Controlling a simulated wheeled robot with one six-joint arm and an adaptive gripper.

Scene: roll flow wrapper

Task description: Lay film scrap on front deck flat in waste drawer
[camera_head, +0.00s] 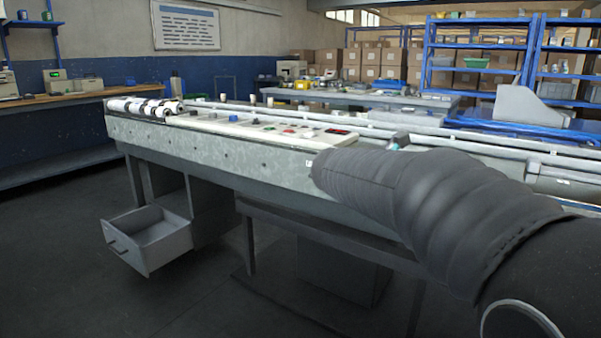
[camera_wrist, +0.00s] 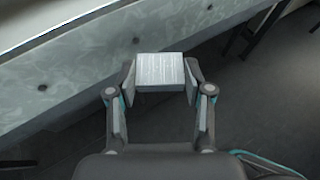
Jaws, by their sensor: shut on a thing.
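The film scrap (camera_wrist: 160,68) shows in the wrist view as a pale grey, faintly streaked, box-like piece. My gripper (camera_wrist: 161,78) is shut on it, with one finger at each side. The scrap looks level and is held in front of the machine's grey side panel; its exact height cannot be told. The waste drawer (camera_head: 163,254) stands pulled open under the left part of the machine in the head view. Its inside looks empty from here. In the head view my dark arm crosses the right side, and I cannot make out the scrap there.
The long flow wrapper (camera_head: 215,143) runs across the head view, with rollers (camera_head: 140,106) at its left end and a control strip on top. Table legs (camera_head: 250,242) and a dark box (camera_head: 340,272) stand right of the drawer. The floor left of the drawer is clear.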

